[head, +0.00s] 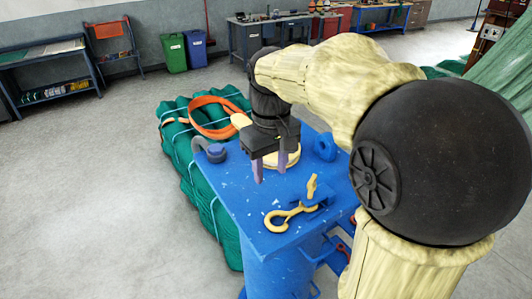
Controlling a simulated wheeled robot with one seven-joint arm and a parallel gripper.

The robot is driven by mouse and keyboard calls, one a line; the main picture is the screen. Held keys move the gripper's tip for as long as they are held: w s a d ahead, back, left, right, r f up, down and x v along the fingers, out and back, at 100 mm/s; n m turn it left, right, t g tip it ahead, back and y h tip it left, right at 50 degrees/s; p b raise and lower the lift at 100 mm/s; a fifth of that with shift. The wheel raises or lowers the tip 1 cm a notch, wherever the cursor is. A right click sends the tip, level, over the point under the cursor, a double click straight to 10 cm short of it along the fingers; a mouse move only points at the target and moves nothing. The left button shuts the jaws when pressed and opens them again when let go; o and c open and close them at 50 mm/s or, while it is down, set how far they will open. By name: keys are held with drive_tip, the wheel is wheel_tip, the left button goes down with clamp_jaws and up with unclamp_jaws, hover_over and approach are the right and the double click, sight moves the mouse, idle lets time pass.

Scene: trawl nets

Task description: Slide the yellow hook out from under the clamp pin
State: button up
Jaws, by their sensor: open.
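The yellow hook (272,226) lies flat near the front edge of the blue stand top (240,205). Its curved end faces left and its shank runs right to the blue clamp (323,197). The yellow clamp pin (311,187) stands upright at the clamp, above the shank's right end. The exact contact between pin and hook is too small to tell. My gripper (271,168) points down with its two fingers apart and empty. It is above the stand top, behind the hook and left of the pin, apart from both.
A blue ring (326,147) stands behind the clamp. A pale yellow round thing (291,156) is partly hidden behind my gripper. A grey-blue shackle (214,152) sits at the left edge. A green net bale (190,170) with an orange strap (203,131) lies beside the stand.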

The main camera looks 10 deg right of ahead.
sight(270, 223)
drive_tip(key=shift+s+r, duration=0.1)
drive_tip(key=shift+r, duration=0.15)
drive_tip(key=shift+f, duration=0.15)
wheel_tip(270, 223, down, 17)
drive_tip(key=p, duration=0.2)
drive_tip(key=shift+f+p, duration=0.15)
drive_tip(key=shift+p, duration=0.15)
drive_tip(key=shift+c, duration=0.4)
clamp_jaws()
